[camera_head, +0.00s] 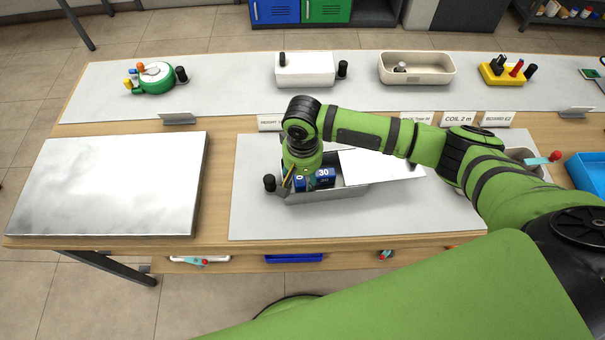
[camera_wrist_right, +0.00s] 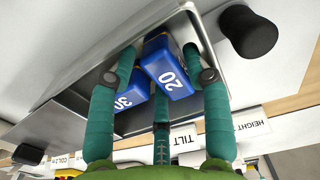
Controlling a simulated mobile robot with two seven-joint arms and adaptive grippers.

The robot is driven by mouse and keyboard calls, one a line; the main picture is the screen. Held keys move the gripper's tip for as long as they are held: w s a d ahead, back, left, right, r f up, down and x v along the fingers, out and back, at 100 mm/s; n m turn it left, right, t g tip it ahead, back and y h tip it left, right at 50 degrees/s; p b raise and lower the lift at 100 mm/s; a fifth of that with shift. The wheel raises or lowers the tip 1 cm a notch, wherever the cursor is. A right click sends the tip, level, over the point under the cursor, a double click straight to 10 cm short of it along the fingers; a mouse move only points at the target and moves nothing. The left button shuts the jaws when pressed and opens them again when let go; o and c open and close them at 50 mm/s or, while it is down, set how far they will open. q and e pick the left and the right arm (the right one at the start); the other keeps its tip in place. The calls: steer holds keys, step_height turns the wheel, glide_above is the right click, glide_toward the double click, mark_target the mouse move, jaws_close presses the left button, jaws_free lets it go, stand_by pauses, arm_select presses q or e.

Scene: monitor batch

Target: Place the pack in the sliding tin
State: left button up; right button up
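The grey tin (camera_head: 345,192) stands on the middle mat, its pale sliding lid (camera_head: 380,165) slid to the right and its left part open. Two blue packs are at the opening: one marked 30 (camera_head: 322,178), and one at its left, partly hidden by my gripper, which reads 20 in the wrist view (camera_wrist_right: 172,75). My right gripper (camera_head: 292,184) points down over the open left end. In the wrist view its teal fingers (camera_wrist_right: 160,62) stand around the 20 pack; whether they press on it is unclear. My left gripper is out of view.
A dark knob (camera_head: 269,183) stands at the tin's left end. A pale metal plate (camera_head: 110,185) covers the table's left. Behind are a green round device (camera_head: 155,80), a white box (camera_head: 305,70), a beige tray (camera_head: 416,68) and a yellow holder (camera_head: 503,73). A blue bin (camera_head: 590,172) is at right.

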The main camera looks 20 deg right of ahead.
step_height(320, 180, up, 12)
steer(key=b, duration=0.1)
steer(key=shift+r+b, duration=0.15)
steer(key=shift+b, duration=0.15)
stand_by(0.4)
